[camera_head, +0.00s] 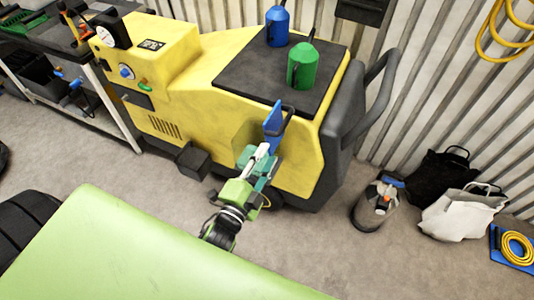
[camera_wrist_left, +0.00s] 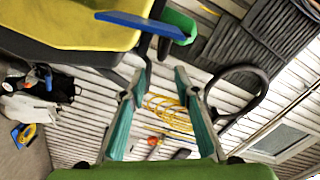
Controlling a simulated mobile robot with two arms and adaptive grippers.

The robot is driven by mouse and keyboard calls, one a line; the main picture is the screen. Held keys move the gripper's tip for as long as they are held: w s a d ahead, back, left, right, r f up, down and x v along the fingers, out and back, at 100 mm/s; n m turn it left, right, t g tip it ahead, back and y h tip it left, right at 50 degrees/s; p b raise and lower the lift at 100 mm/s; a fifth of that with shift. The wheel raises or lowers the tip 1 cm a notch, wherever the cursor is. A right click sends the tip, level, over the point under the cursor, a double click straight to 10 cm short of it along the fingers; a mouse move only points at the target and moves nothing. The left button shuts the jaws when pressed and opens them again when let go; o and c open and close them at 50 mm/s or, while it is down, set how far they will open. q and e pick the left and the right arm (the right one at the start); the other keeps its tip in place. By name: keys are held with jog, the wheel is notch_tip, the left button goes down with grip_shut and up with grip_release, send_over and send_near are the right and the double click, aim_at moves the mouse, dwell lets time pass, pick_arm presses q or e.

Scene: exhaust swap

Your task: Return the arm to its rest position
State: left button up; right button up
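My left gripper (camera_head: 264,158) is in front of the yellow machine's (camera_head: 185,88) near side, with teal fingers pointing up in the head view. In the left wrist view my left gripper (camera_wrist_left: 160,74) has its two fingers well apart, with nothing between them but the wall behind. A blue piece (camera_head: 273,118) shows just past the fingertips in the head view; I cannot tell whether they touch. A green canister (camera_head: 303,66) and a blue canister (camera_head: 277,27) stand upright on the machine's dark top. My right gripper is not in view.
A large light green surface (camera_head: 130,250) fills the lower left. A cart (camera_head: 110,110) stands left of the machine. A grey canister (camera_head: 375,207), a black bag (camera_head: 440,172) and a white bag (camera_head: 458,213) are on the floor at right. A yellow hose (camera_wrist_left: 168,112) hangs on the wall.

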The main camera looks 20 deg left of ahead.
pick_arm(q)
jog(key=shift+f, duration=0.1)
jog(key=s+d+f+n+g, duration=0.1)
jog(key=s+f+n+g, duration=0.45)
jog(key=f, duration=1.05)
jog(key=s+d+f+g, duration=0.1)
jog(key=s+f+g, duration=0.2)
jog(key=s+f, duration=0.9)
jog(key=s+a+f+n+g, duration=0.2)
jog(key=s+a+f+g, duration=0.1)
jog(key=s+f, duration=0.6)
jog(key=s+a+f+n+g, duration=0.3)
jog(key=s+f+g, duration=0.2)
jog(key=s+f, duration=0.5)
jog(key=s, duration=0.4)
jog(key=shift+f+y, duration=0.3)
